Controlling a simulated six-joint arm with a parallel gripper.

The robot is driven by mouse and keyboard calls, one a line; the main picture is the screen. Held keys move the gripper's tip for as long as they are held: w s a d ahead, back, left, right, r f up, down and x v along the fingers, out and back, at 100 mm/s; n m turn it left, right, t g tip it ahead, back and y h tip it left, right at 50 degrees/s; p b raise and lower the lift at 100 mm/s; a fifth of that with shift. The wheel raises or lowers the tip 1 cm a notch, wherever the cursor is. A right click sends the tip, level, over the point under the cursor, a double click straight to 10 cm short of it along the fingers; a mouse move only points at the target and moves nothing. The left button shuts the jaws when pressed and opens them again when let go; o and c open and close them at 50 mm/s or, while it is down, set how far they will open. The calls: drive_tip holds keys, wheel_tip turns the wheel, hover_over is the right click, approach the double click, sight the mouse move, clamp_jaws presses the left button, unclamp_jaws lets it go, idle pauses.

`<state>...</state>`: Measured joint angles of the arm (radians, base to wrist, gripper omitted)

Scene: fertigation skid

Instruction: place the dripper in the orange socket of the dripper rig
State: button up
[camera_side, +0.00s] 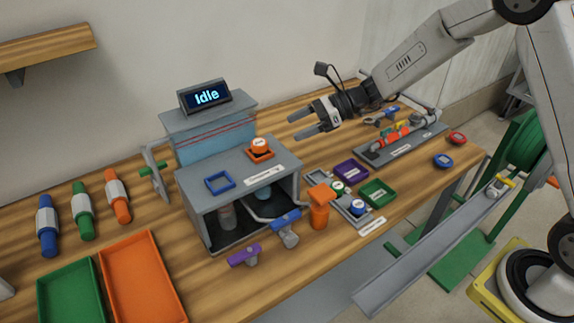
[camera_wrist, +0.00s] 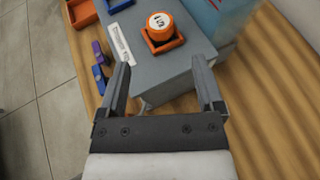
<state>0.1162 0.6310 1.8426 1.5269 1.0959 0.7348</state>
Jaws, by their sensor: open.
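A round orange dripper (camera_side: 260,143) with a white marked top sits within the square orange socket (camera_side: 262,156) on top of the grey dripper rig (camera_side: 226,170). In the wrist view the dripper (camera_wrist: 160,25) stands inside the socket rim (camera_wrist: 167,46), beyond my fingertips; I cannot tell whether it is fully seated. My gripper (camera_side: 293,126) is open and empty, raised above and to the right of the rig in the side view. In the wrist view its fingers (camera_wrist: 161,64) are spread, with the rig's top below and nothing between them.
An empty blue socket (camera_side: 219,184) is beside the orange one. A display reading "Idle" (camera_side: 206,96) stands behind. Blue (camera_side: 285,222) and purple (camera_side: 244,255) valve handles and an orange post (camera_side: 320,207) are in front. Small purple (camera_side: 351,170) and green (camera_side: 378,192) trays lie right.

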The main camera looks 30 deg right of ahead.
drive_tip(key=shift+v, duration=1.65)
drive_tip(key=shift+s, duration=0.1)
drive_tip(key=s+d+f+n+g+h, duration=0.1)
drive_tip(key=s+d+f+n+h, duration=0.2)
drive_tip(key=s+n+h, duration=0.3)
drive_tip(key=s+d+f+n+g+h, duration=0.1)
drive_tip(key=s+d+f+n+h, duration=0.2)
drive_tip(key=s+n, duration=1.2)
drive_tip(key=d+n+h, duration=0.1)
drive_tip(key=h, duration=0.2)
drive_tip(key=shift+n+g, duration=0.3)
